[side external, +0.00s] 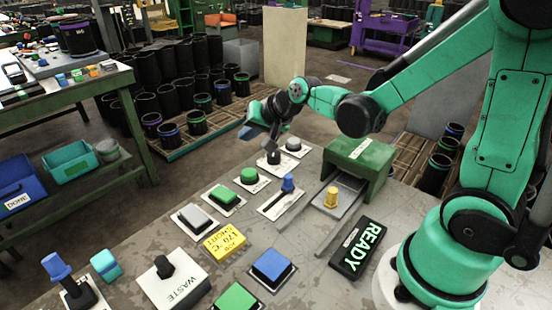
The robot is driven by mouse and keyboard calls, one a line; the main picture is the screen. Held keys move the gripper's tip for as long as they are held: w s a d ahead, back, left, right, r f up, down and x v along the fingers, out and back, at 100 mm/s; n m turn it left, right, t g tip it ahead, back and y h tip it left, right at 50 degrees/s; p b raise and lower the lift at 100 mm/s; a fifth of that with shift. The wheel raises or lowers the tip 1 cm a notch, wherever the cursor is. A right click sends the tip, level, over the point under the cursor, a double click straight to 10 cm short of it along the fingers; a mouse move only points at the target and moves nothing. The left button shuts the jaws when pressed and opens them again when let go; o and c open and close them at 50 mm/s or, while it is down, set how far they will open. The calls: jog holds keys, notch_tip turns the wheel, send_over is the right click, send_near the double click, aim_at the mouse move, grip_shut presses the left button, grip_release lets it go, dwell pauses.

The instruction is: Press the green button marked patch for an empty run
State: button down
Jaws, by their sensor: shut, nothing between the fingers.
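Two round green buttons on white plates stand in a row on the worktop, one farther back (249,175) and one nearer (223,195). A larger square green button (237,297) sits at the front edge of the picture. Small labels on the plates are too small to read, so I cannot tell which is marked patch. My gripper (272,143) is shut and empty. It points down above or close to a black knob on a white plate (268,166), behind the green buttons. Whether it touches the knob is unclear.
Around the buttons are a white button (194,218), a blue-topped lever (288,184), a yellow display (225,242), a blue button (271,268) and a WASTE plate (185,290). A green housing (358,165), yellow peg (330,197) and READY sign (357,250) stand right.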

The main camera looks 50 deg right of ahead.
aim_at(252, 174)
jog(key=shift+f, duration=3.35)
jog(key=shift+f, duration=0.4)
jog(key=shift+r, duration=0.45)
jog(key=shift+r, duration=2.5)
